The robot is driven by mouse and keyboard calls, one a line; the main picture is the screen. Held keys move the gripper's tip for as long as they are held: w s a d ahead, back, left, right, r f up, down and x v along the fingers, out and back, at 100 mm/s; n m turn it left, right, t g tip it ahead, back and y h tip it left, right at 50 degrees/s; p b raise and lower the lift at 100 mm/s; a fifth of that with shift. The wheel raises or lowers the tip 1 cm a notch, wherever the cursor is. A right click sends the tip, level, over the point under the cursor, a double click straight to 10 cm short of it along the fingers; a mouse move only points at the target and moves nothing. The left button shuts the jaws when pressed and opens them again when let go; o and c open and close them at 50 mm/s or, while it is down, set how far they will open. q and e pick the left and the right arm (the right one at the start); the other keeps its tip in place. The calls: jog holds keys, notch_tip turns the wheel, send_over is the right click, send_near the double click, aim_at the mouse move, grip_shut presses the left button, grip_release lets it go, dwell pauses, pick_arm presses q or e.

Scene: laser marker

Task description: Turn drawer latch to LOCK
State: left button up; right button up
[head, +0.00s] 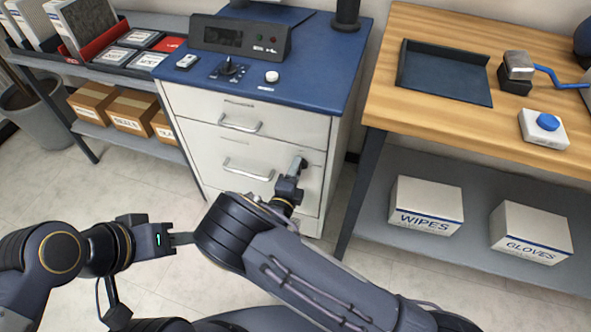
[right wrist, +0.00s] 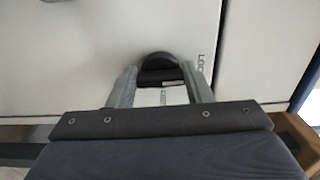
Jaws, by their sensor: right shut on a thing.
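The white drawer cabinet (head: 245,150) has two bar handles, and my right gripper (head: 298,164) reaches its lower right front in the head view. In the right wrist view a dark rounded drawer latch (right wrist: 160,76) sits on the pale panel between the two fingers of my right gripper (right wrist: 160,84), which is shut on it. A partly visible label starting "LOC" (right wrist: 202,64) is to the right of the latch. Another label below the latch is mostly hidden. My left gripper (head: 183,239) is low at the left, away from the cabinet; its fingers are not clear.
The blue cabinet top (head: 310,70) carries a dark control box (head: 240,38). A wooden table (head: 420,115) stands to the right, with boxes on its lower shelf (head: 385,235). A grey shelf unit with cartons (head: 133,112) stands to the left. Open floor lies in front at left.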

dwell(0.3)
jog(key=o, duration=1)
jog(key=p+v, duration=0.1)
jog(key=v, duration=0.7)
jog(key=shift+w+d, duration=0.1)
